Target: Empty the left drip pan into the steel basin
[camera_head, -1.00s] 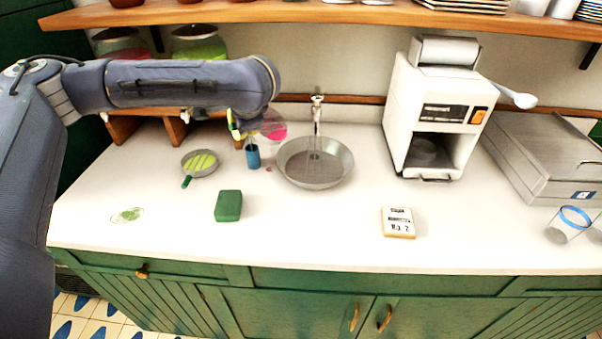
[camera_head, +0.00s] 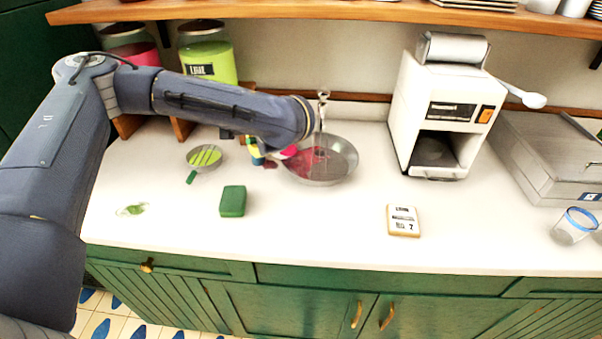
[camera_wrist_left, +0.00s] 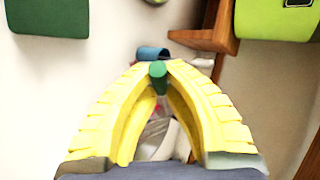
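My left gripper (camera_head: 256,147) has yellow fingers shut on a green handle (camera_wrist_left: 158,72), clear in the left wrist view. The handle appears to belong to a drip pan with pink contents (camera_head: 289,152), held at the left rim of the steel basin (camera_head: 345,172) and mostly hidden by my arm. Pink-red colour (camera_head: 312,161) shows within the basin's outline; I cannot tell whether it is poured liquid or seen through something. Another small pan (camera_head: 204,158) with lime-green contents and a green handle rests on the counter at left. My right gripper is not in view.
A green block (camera_head: 233,201) and a labelled card-like block (camera_head: 403,221) lie on the front counter. A blue cup (camera_head: 256,159) stands near the gripper. A tap (camera_head: 322,105) rises behind the basin. A white machine (camera_head: 440,115) stands to the right.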

